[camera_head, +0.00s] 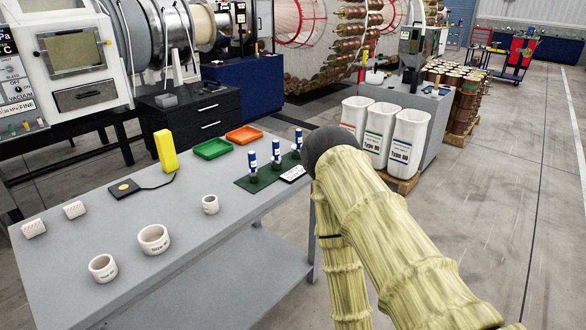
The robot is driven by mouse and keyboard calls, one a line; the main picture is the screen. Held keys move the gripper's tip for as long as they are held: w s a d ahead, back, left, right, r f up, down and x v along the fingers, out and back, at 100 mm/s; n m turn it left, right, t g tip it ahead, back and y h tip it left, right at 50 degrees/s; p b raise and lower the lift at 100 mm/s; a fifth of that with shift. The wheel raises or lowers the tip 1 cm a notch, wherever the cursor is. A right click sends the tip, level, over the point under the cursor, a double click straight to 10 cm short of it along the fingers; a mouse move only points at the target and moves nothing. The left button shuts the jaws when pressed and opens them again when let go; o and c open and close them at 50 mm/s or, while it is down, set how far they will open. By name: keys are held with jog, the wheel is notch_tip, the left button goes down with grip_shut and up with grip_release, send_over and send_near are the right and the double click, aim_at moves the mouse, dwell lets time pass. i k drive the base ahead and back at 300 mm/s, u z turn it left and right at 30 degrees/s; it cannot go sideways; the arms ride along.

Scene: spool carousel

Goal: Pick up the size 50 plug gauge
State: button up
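Three plug gauges with blue and white handles stand upright on a green mat (243,184) near the far right end of the grey table. They are a left gauge (252,160), a middle gauge (276,151) and a right gauge (298,140). Their size markings are too small to read, so I cannot tell which is size 50. A small white card (293,174) with unreadable print lies at the mat's front edge. My arm, in a yellowish sleeve, rises at the right, beside the table. My gripper is out of view.
The grey table (210,245) also holds several white rings, a yellow block (165,150), a black pad (124,188), a green tray (212,149) and an orange tray (244,135). White bins (409,140) stand beyond my arm. Open floor lies at right.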

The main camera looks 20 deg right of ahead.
aim_at(254, 177)
jog(key=z, duration=1.7)
jog(key=i, duration=1.75)
jog(key=u, duration=2)
